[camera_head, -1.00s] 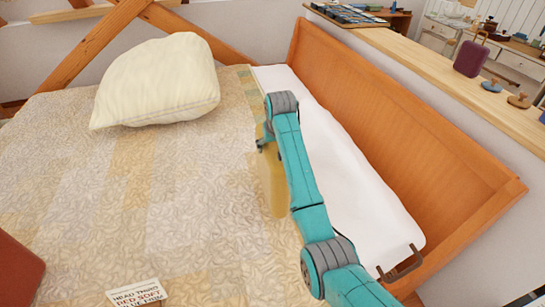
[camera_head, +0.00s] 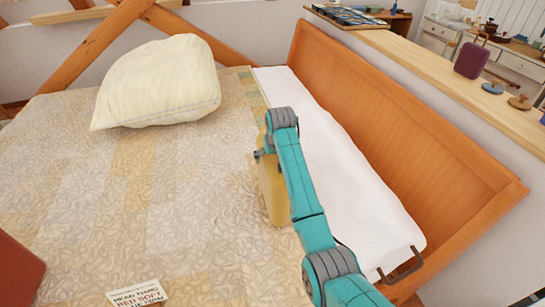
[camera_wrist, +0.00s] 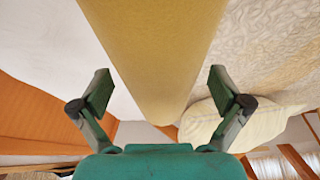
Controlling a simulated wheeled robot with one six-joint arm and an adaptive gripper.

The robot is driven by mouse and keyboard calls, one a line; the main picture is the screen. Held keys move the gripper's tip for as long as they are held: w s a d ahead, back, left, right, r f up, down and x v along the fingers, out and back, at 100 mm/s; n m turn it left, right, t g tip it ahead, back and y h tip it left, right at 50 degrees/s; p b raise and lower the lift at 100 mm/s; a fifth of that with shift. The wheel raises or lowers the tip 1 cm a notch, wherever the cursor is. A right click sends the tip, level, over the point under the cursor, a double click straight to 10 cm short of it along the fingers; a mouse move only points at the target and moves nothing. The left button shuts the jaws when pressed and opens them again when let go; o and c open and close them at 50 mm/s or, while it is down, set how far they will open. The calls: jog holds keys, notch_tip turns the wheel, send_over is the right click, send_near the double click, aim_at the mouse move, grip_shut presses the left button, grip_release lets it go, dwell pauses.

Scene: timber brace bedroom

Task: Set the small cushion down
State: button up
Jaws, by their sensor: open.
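The small cushion is mustard yellow (camera_head: 274,196), mostly behind my arm in the head view. It appears upright on edge at the border between the patterned quilt (camera_head: 190,220) and the white sheet (camera_head: 345,180). In the wrist view the cushion (camera_wrist: 155,50) fills the upper middle and narrows toward my gripper. My gripper (camera_wrist: 159,92) is open, with one finger on each side of the cushion's near end and visible gaps between. The gripper is mostly hidden in the head view. Whether the cushion's underside rests on the bed is hidden.
A large cream pillow (camera_head: 160,82) lies at the back of the bed. An orange wooden board (camera_head: 400,125) rises along the right, below a wooden ledge (camera_head: 450,75). A printed card (camera_head: 137,294) and a red object (camera_head: 18,272) lie at the front left. The quilt's middle is clear.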

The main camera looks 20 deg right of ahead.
jog(key=shift+r, duration=0.15)
jog(key=v, duration=1.2)
